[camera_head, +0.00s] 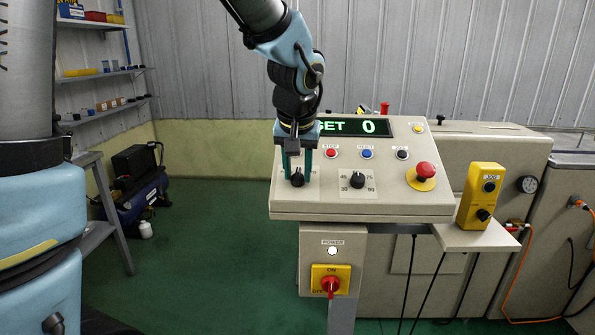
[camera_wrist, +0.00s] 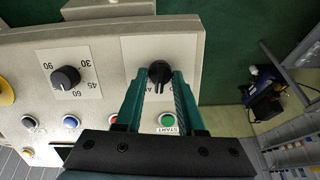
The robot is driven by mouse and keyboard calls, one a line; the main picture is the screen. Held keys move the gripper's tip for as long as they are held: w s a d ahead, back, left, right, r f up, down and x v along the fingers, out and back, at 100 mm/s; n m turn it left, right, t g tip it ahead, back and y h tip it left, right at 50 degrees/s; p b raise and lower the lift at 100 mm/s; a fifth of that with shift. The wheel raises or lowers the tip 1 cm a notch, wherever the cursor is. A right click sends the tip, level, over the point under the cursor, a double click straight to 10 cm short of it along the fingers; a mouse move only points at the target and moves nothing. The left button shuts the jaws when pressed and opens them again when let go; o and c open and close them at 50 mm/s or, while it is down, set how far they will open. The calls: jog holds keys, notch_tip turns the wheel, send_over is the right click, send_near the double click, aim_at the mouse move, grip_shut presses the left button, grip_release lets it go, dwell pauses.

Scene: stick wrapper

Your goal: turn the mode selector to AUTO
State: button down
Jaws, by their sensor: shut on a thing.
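The mode selector (camera_head: 297,180) is a black knob on a pale plate at the left end of the control panel (camera_head: 420,208). My gripper (camera_head: 298,176) comes down from above, its two green fingers on either side of the knob. In the wrist view, the knob (camera_wrist: 159,74) sits between the fingertips (camera_wrist: 160,76), which are shut on it. The display (camera_head: 350,127) reads "SET 0".
A second black knob (camera_head: 357,180) with numbers sits to the right. Red (camera_head: 331,153), blue (camera_head: 367,153) and black (camera_head: 402,154) buttons line the panel above it. A red emergency button (camera_head: 426,172) and a yellow jog box (camera_head: 481,195) are farther right. A green START button (camera_wrist: 168,120) lies near my fingers.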

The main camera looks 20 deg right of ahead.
jog(key=m, duration=0.4)
jog(key=shift+m, duration=1.5)
jog(key=shift+t, duration=0.3)
jog(key=c, duration=0.5)
grip_release()
jog(key=v, duration=0.3)
jog(key=b+v, duration=0.1)
jog(key=v, duration=0.6)
jog(key=shift+s+d+r+b, duration=0.15)
jog(key=shift+d+r+b, duration=0.05)
jog(key=shift+r+b, duration=0.2)
